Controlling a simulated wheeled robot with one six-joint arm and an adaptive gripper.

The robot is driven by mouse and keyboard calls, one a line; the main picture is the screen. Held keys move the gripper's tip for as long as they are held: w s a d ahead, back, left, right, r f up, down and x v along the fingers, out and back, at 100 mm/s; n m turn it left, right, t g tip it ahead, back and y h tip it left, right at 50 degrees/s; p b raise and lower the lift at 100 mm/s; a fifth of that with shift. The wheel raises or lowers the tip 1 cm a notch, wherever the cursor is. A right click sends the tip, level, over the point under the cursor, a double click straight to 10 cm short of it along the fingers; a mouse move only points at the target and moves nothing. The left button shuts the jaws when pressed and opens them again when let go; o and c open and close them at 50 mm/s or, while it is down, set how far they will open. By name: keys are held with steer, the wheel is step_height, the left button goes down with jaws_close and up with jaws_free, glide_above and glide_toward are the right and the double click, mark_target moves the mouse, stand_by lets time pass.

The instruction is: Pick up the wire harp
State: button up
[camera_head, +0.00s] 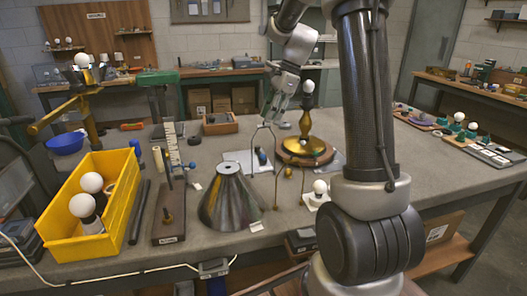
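The wire harp (251,152) is a thin dark wire loop that stands upright over the grey workbench, between the dark cone shade and the brass lamp base. My gripper (269,118) points down at the top of the loop, with its fingertips at or very near the wire. The fingers are small and partly overlap in this view, so I cannot tell whether they are closed on it. I also cannot tell whether the wire's lower ends touch the bench.
The cone shade (232,200) stands just left of the harp. The brass lamp base (305,124) with a bulb stands close on the right. A yellow bin (125,205) holding bulbs is at the left. My arm hides part of the bench's right side.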

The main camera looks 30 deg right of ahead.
steer(key=shift+w+f+m, duration=0.3)
steer(key=shift+w+f, duration=0.05)
steer(key=shift+f, duration=0.05)
steer(key=x, duration=0.7)
steer(key=shift+a+f, duration=0.25)
steer(key=shift+a, duration=0.05)
jaws_close()
